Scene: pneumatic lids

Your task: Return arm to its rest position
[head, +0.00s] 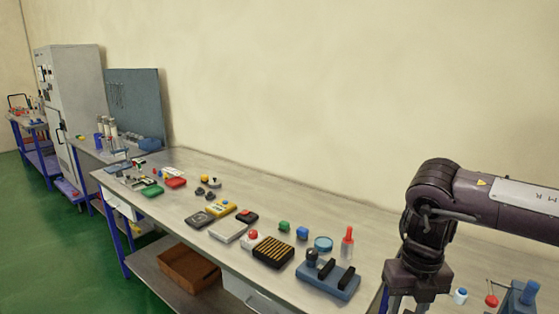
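My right arm comes in from the right edge of the head view, dark and bulky, with a pale panel on its upper link. Its wrist bends down over the right part of the workbench (350,232). My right gripper (410,304) points down at the bottom edge of the view. Two finger parts show with a gap between them, but their tips are cut off by the frame, so whether it is open or shut cannot be told. No held object shows. My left gripper is not in view.
A blue block with black bars (328,279), a red bottle (347,243) and a dark slotted box (273,251) stand left of the gripper. A blue-capped jar (460,296) and a blue device (520,298) are to its right. A grey cabinet (80,100) stands far left.

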